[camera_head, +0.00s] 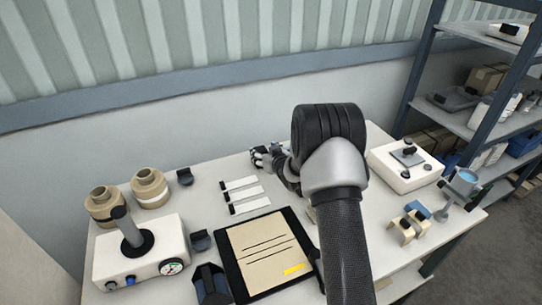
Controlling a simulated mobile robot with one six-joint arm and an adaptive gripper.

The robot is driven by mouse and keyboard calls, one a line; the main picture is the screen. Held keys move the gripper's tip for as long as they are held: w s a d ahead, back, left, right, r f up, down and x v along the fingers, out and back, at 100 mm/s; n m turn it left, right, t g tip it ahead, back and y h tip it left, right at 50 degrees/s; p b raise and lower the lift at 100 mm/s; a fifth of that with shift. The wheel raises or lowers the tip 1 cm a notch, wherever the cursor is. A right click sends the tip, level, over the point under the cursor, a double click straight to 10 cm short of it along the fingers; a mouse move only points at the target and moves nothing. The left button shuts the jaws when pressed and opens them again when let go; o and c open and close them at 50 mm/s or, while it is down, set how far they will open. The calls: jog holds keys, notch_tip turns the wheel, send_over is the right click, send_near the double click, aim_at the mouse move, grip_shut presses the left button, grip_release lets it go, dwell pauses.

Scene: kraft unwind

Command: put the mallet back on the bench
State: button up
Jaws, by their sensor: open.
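The bench (205,190) is a light table against the wall, with its top in view. I cannot make out a mallet anywhere; my arm covers part of the right middle of the bench. My gripper (261,156) is small and partly hidden by my own wrist, over the back middle of the bench near the wall. Its jaws are open, and I see nothing held between them. I cannot tell how high it is above the bench top.
A clipboard (262,252) lies at the front middle, with white strips (243,195) behind it. A gauge box (140,255) and tan rolls (150,187) stand left. A white device (402,167) and tan blocks (408,226) are right. Shelving (478,57) stands beyond the bench.

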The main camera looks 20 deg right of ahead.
jog(key=s+a+r+g+h+p, duration=0.15)
jog(key=s+a+r, duration=0.25)
jog(key=s+r, duration=0.7)
jog(key=s+a+r+g+h, duration=0.1)
jog(key=s+a+r+g, duration=0.2)
jog(key=s+r, duration=0.75)
jog(key=s+a+g+y, duration=0.1)
jog(key=s+a, duration=0.3)
jog(key=s, duration=0.9)
jog(key=s+a+g+y, duration=0.1)
jog(key=s+a+g, duration=0.2)
jog(key=s, duration=1.1)
jog(key=shift+s+a+f, duration=0.2)
jog(key=shift+s+a, duration=0.1)
jog(key=shift+a, duration=0.6)
jog(key=shift+g+y, duration=0.25)
